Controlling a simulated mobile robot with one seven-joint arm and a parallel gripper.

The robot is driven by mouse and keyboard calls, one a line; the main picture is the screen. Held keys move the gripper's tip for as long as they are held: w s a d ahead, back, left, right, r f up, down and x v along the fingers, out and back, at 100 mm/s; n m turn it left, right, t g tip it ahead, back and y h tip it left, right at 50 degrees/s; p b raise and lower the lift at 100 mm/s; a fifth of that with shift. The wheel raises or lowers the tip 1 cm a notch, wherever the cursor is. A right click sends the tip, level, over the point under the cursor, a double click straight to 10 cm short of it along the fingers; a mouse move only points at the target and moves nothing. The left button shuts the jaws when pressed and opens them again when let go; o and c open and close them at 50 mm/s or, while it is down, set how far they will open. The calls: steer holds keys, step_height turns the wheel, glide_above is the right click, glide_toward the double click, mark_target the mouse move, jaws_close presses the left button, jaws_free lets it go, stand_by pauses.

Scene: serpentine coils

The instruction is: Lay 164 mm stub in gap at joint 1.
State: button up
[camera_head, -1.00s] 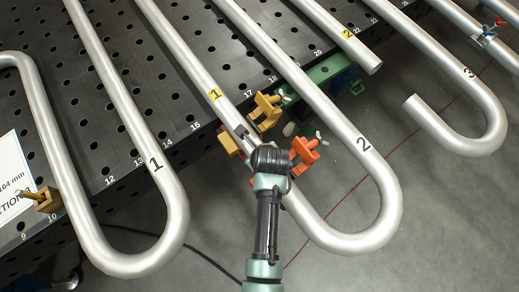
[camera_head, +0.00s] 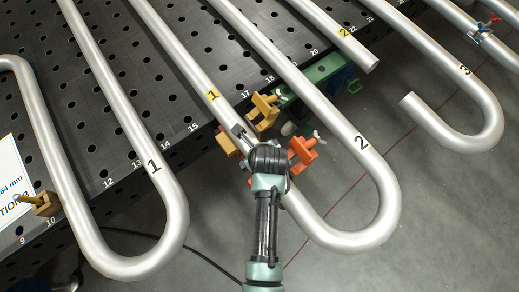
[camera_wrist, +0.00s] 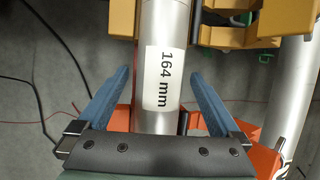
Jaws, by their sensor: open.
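The stub (camera_wrist: 152,115), a silver tube with a white "164 mm" label (camera_wrist: 165,78), lies between my gripper's blue fingers in the wrist view. My gripper (camera_wrist: 159,72) is open and straddles it, with a narrow gap on each side. In the head view my gripper (camera_head: 240,132) is over the tube run carrying the yellow "1" tag (camera_head: 212,95), between that tag and the U-bend (camera_head: 345,238). My wrist hides most of the stub there. I cannot tell whether the stub's ends meet the neighbouring tubes.
A yellow clamp (camera_head: 264,112) and an orange clamp (camera_head: 303,150) sit close beside my gripper. The neighbouring coil tube (camera_head: 300,85) runs just right of them. Open floor (camera_head: 440,220) lies at lower right.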

steer(key=v, duration=1.2)
steer(key=w+r+n+t, duration=0.4)
steer(key=w+r+n, duration=0.1)
steer(key=r, duration=0.6)
steer(key=w+r+n+t+h+b, duration=0.1)
steer(key=w+r+n+t, duration=0.35)
steer(key=r, duration=0.65)
steer(key=w+r+n+t, duration=0.3)
steer(key=w+r+n, duration=0.25)
steer(key=r, duration=0.55)
steer(key=s+r+n+t, duration=0.3)
steer(key=s+r+n, duration=0.1)
steer(key=r, duration=0.6)
steer(key=s+r+n+t, duration=0.4)
steer(key=r+n, duration=0.1)
steer(key=r, duration=0.4)
steer(key=s+r+n+t, duration=0.4)
steer(key=r, duration=0.6)
steer(key=shift+s+a+r+b, duration=0.15)
steer(key=shift+a+r+b, duration=0.15)
steer(key=shift+a+b, duration=0.1)
steer(key=shift+d+f, duration=0.1)
steer(key=shift+f, duration=0.05)
